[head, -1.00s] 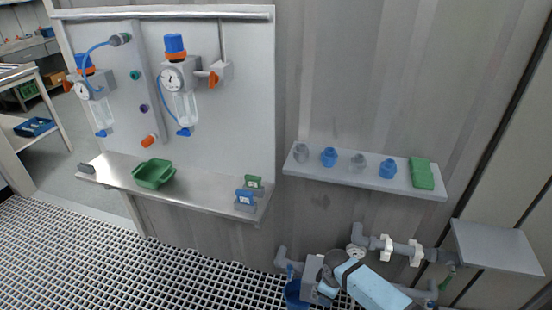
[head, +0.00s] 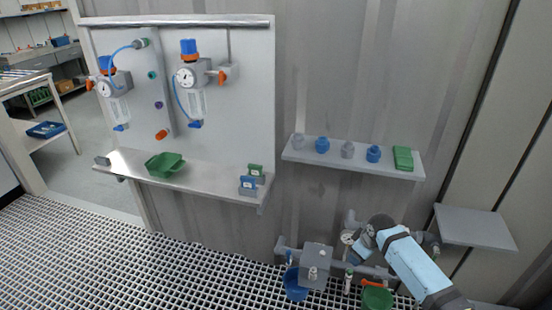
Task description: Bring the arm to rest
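My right arm (head: 415,268) comes in from the lower right, with a light blue link and a dark joint at its far end, in front of the pipework low on the wall. A short light blue part beyond that joint points down and left. I cannot make out my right gripper's fingers. My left arm and gripper are not in the head view.
A steel shelf (head: 215,190) holds a green tray (head: 164,165) and small blue and green blocks. A wall shelf (head: 345,164) holds fittings and a green block (head: 403,158). Below are pipes, a blue bucket (head: 295,285), a green container (head: 377,299) and a grey box top (head: 475,226). The grating at left is clear.

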